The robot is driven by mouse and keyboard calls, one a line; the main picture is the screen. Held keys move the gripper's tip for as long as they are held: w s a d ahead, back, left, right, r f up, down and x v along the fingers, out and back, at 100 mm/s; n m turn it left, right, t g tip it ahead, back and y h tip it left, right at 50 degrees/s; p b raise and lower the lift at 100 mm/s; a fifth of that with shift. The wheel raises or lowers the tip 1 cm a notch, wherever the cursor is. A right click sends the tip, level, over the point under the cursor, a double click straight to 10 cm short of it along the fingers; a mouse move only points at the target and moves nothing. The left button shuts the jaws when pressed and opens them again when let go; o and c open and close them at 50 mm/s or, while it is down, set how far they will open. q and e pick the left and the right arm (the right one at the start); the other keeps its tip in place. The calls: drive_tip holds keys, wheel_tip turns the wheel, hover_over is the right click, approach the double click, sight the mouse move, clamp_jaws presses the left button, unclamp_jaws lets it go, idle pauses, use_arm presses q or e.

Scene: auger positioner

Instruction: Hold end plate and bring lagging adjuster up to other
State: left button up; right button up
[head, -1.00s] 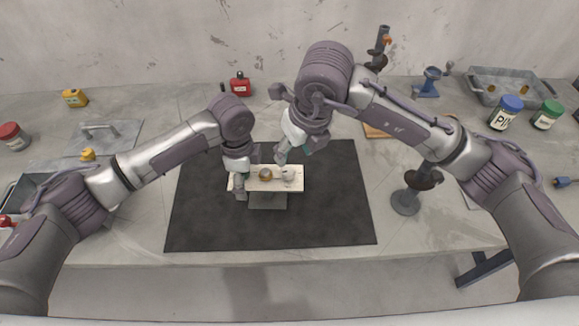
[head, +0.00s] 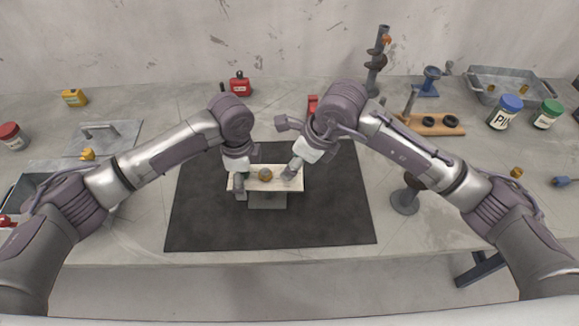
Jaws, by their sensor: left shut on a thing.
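The end plate (head: 278,185) is a pale, roughly rectangular plate on a grey stand (head: 267,200) over the black mat (head: 330,215). A round brass-coloured adjuster (head: 265,174) sits near the plate's middle. My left gripper (head: 240,188) is shut on the left end of the end plate. My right gripper (head: 290,173) is at the right part of the plate, pointing down and left. It covers the place where a pale round part showed earlier. Its fingers are too small and covered to tell whether they are open or shut. Any gap between the adjusters cannot be judged.
A red can (head: 239,86) stands behind the mat. A wooden stand with black rings (head: 435,124), dark augers (head: 376,65) and a metal tray (head: 500,85) are at the back right. Paint jars (head: 505,113) stand at the right. The mat's front is clear.

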use_arm(q)
drive_tip(key=shift+f, duration=0.1)
use_arm(e)
drive_tip(key=shift+x, duration=1.95)
clamp_jaws()
drive_tip(key=shift+m+t+h, duration=0.3)
drive_tip(key=shift+m, duration=0.5)
unclamp_jaws()
drive_tip(key=shift+r, duration=0.1)
drive_tip(key=v, duration=1.2)
